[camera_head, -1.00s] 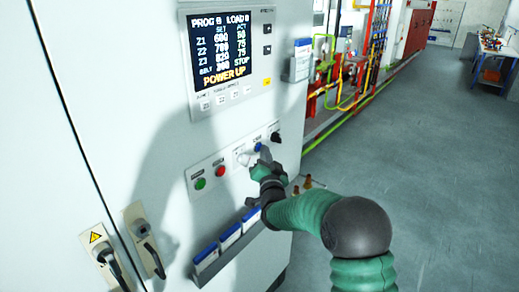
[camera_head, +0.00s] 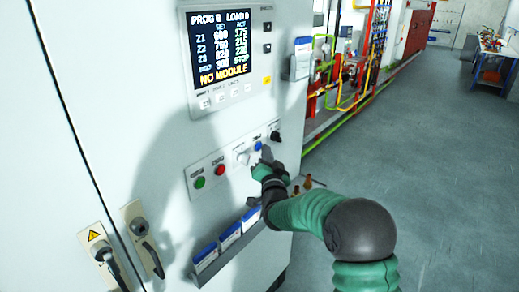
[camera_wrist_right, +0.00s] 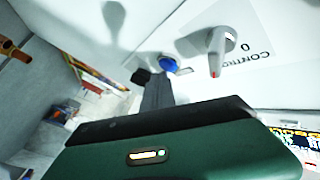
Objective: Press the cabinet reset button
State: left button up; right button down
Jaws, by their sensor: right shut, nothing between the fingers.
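A blue push button (camera_head: 258,146), apparently the reset button, sits on the light control strip of the cabinet (camera_head: 130,60). It also shows in the right wrist view (camera_wrist_right: 168,64). My right gripper (camera_head: 266,155) is shut and empty, with its fingertips just beside and below the blue button. In the right wrist view the shut fingers (camera_wrist_right: 157,88) point toward the panel close to the button. I cannot tell whether they touch it. The display (camera_head: 220,48) reads "NO MODULE" at the bottom. My left gripper is not in view.
A green button (camera_head: 199,183), a red button (camera_head: 220,170), a white selector knob (camera_head: 242,157) and a black knob (camera_head: 275,136) share the strip. Open floor (camera_head: 430,160) lies to the right.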

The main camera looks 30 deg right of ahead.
jog(key=shift+s+d, duration=0.1)
jog(key=shift+s, duration=0.2)
jog(key=s, duration=0.1)
jog(key=s+d+b, duration=0.1)
jog(key=s, duration=0.1)
jog(key=s+d+b, duration=0.1)
jog(key=shift+s, duration=0.35)
dwell(0.5)
